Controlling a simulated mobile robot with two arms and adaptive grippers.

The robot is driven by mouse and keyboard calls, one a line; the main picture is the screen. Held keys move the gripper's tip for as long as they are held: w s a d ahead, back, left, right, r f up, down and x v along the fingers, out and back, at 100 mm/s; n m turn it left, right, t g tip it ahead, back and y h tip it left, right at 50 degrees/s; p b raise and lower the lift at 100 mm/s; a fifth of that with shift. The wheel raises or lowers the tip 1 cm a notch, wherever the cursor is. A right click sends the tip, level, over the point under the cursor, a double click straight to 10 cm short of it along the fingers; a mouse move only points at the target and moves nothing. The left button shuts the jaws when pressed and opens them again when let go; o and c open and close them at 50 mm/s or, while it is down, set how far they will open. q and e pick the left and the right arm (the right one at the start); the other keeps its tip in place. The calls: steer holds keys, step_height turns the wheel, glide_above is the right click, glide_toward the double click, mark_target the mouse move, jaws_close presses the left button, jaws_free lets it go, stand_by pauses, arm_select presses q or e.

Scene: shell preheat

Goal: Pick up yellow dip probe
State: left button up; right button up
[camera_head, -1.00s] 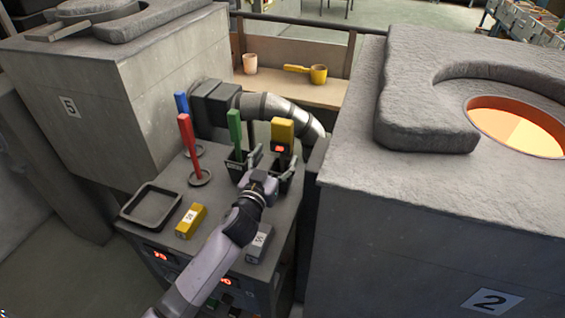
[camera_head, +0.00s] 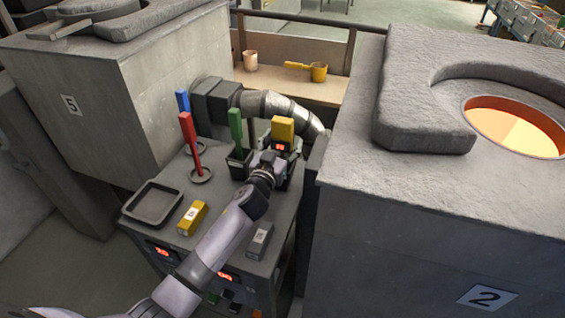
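The yellow dip probe (camera_head: 283,129) stands upright at the right of the dark rack on the grey cart, with a small red display on its front. My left gripper (camera_head: 277,155) is right in front of the probe's lower part. My own wrist hides the fingertips, so I cannot tell whether they touch or close on the probe. The green probe (camera_head: 235,127) stands upright just left of it in the dark holder (camera_head: 238,165). My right gripper is not in view.
A red probe (camera_head: 188,135) and a blue probe (camera_head: 183,101) stand to the left. An empty black tray (camera_head: 153,222), a yellow block (camera_head: 192,218) and a grey block (camera_head: 260,240) lie on the cart. Furnace 2 (camera_head: 400,215) is close on the right, furnace 5 (camera_head: 110,120) on the left.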

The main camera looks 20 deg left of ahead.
arm_select(q)
steer(key=c, duration=1)
steer(key=shift+c, duration=0.2)
